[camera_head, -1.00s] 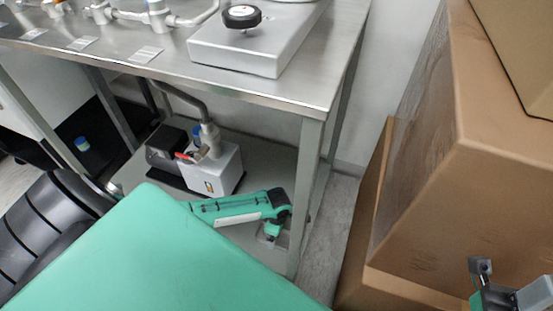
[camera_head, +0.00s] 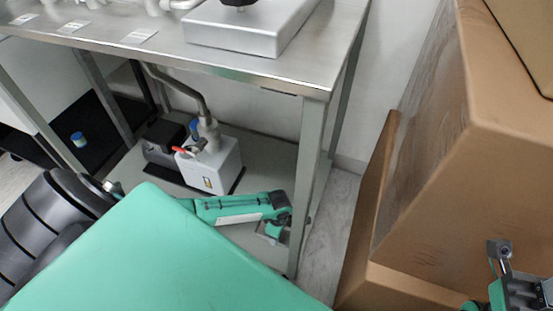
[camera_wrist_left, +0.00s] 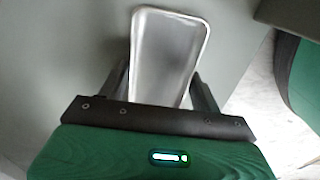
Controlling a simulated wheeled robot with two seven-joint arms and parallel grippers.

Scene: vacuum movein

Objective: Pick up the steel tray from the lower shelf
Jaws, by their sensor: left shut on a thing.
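The steel tray (camera_wrist_left: 168,55) is a shallow, shiny metal tray with rounded corners. In the left wrist view it lies between my left gripper's two dark fingers (camera_wrist_left: 163,88), its near end at the palm. In the head view only a small grey corner of the tray (camera_head: 262,229) shows by my left gripper (camera_head: 276,231), just above the lower shelf (camera_head: 262,185). My left gripper is shut on the tray. I cannot tell whether the tray still touches the shelf. My right gripper (camera_head: 502,262) is at the lower right, in front of a cardboard box; its jaw state is unclear.
A vacuum pump (camera_head: 210,165) with a pipe stands on the lower shelf, behind my left forearm. The table's front leg (camera_head: 307,170) rises close beside my left gripper. The steel tabletop (camera_head: 300,65) is above. Large cardboard boxes (camera_head: 470,170) fill the right side.

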